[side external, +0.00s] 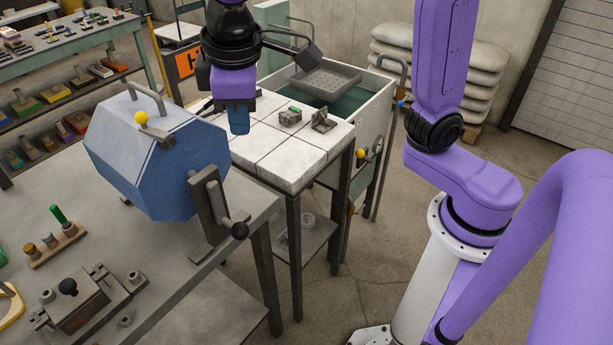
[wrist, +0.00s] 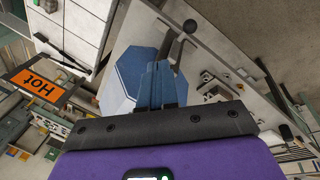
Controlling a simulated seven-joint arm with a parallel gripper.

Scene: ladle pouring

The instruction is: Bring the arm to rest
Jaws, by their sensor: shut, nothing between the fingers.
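My gripper (side external: 239,130) hangs fingers-down in the side external view, above the white tiled bench and just right of the blue octagonal drum (side external: 170,175). Its blue fingers are together with nothing between them. In the wrist view my gripper (wrist: 160,70) shows the two fingers side by side in front of the drum (wrist: 132,72), hiding part of it. The drum stands on the grey table, with a top handle and a crank (side external: 225,215) on its near side. My gripper looks apart from the drum, though the exact gap is unclear.
The white tiled bench (side external: 260,150) holds small metal fixtures (side external: 290,117). A tank (side external: 350,105) with a grey tray stands behind it. A metal block fixture (side external: 80,302) sits on the grey table. An orange "Hot" sign (wrist: 38,85) shows in the wrist view.

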